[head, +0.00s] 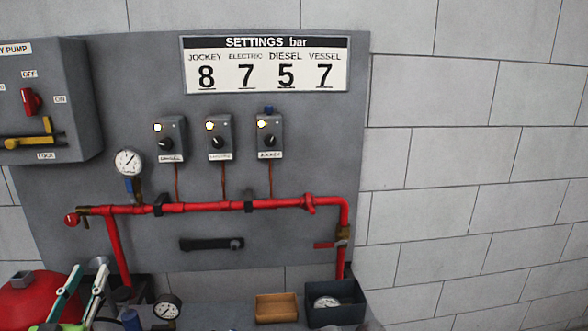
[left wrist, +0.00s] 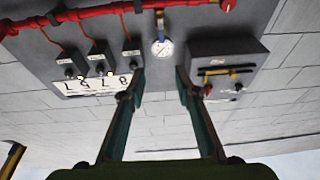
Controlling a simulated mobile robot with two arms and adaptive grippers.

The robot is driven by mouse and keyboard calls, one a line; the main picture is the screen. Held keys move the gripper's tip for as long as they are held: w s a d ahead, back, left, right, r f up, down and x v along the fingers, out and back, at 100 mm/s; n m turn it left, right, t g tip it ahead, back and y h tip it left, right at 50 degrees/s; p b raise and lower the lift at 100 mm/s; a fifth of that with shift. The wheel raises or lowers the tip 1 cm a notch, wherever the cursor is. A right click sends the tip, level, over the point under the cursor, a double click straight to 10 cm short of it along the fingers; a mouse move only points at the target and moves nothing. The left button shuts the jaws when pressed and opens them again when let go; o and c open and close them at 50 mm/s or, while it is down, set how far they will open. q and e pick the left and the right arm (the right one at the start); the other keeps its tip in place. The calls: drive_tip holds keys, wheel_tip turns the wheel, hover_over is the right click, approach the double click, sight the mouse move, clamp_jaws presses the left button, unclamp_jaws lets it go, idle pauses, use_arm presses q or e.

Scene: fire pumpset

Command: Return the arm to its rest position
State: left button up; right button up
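My left gripper (head: 89,270) is at the lower left of the head view, in front of the grey panel's lower edge. Its two fingers stand apart and point up. In the left wrist view, which shows the panel upside down, the left gripper (left wrist: 158,74) is open with nothing between its fingers. The upper gauge (left wrist: 162,48) shows beyond the gap between them. The rest of the left arm is mostly hidden below the head picture. My right gripper is not in view.
A grey panel (head: 310,130) carries a red pipe (head: 230,206), a gauge (head: 128,162) and the pump switch box (head: 55,100). Below are a red rounded body (head: 25,305), another gauge (head: 167,308), a wooden tray (head: 276,308) and a dark bin (head: 340,317) holding a gauge.

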use_arm(q)
drive_tip(key=s+d+f+g, duration=0.3)
drive_tip(key=d+f+g, duration=0.15)
drive_tip(key=f, duration=0.55)
drive_tip(key=s+d+f+g, duration=0.4)
drive_tip(key=d+f, duration=0.1)
drive_tip(key=f, duration=0.4)
drive_tip(key=s+d+f+m+g+h, duration=0.15)
drive_tip(key=s+d+f+g, duration=0.35)
drive_tip(key=s, duration=0.6)
drive_tip(key=s+d+f+m+g+h, duration=0.15)
drive_tip(key=s+d+f+g, duration=0.25)
drive_tip(key=s+d+f, duration=0.45)
drive_tip(key=s+a+f+g, duration=0.1)
drive_tip(key=s+f, duration=0.2)
drive_tip(key=f, duration=1)
drive_tip(key=s+a+f, duration=0.1)
drive_tip(key=s+f, duration=0.2)
drive_tip(key=f, duration=1)
drive_tip(key=s+a+f+g, duration=0.1)
drive_tip(key=s+a+f, duration=0.1)
drive_tip(key=s+f, duration=1.1)
drive_tip(key=shift+s+a+f+m, duration=0.25)
drive_tip(key=shift+s+f+m, duration=0.05)
drive_tip(key=shift+s, duration=0.95)
drive_tip(key=shift+g, duration=0.25)
